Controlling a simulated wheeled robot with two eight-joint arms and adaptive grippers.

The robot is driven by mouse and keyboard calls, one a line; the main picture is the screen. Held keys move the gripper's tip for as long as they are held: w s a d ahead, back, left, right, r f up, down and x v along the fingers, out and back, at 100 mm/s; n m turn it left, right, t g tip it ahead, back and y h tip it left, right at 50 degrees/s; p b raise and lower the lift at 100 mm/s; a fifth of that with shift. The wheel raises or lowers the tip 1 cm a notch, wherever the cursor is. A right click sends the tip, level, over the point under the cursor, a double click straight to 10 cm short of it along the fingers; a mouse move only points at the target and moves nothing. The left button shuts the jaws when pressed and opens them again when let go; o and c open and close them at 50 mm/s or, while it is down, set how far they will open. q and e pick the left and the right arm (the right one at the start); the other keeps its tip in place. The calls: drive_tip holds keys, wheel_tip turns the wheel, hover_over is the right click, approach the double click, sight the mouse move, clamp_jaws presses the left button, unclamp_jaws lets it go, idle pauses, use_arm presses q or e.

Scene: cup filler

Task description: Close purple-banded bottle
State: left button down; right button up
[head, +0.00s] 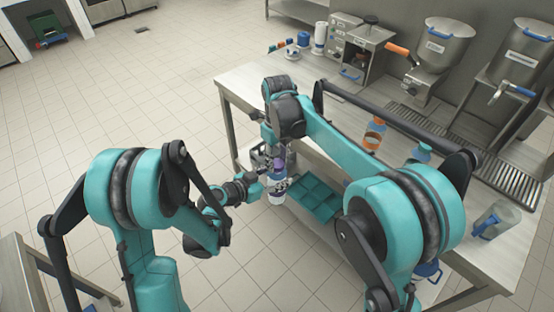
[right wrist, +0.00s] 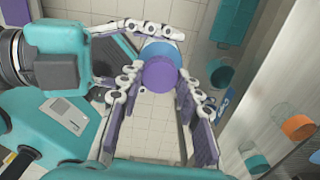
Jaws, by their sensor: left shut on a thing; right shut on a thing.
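In the head view a white and blue bottle (head: 276,198) is held upright in front of the table's near edge, and its upper part is largely covered by my grippers. My left gripper (head: 270,183) is shut on the bottle from the left. My right gripper (head: 273,160) comes down from above and is shut on the purple cap. In the right wrist view the round purple cap (right wrist: 160,75) sits between my right fingertips, over the blue top of the bottle (right wrist: 163,51). Fingers of my left gripper (right wrist: 155,35) reach around the bottle. Whether the cap is seated is unclear.
A teal divided tray (head: 315,198) lies low beside the bottle. Filling hoppers (head: 443,47) line the back. Open floor lies left.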

drive_tip(key=o, duration=0.8)
drive_tip(key=shift+r, duration=0.1)
wheel_tip(320, 180, up, 12)
drive_tip(key=shift+w, duration=0.1)
idle(0.3)
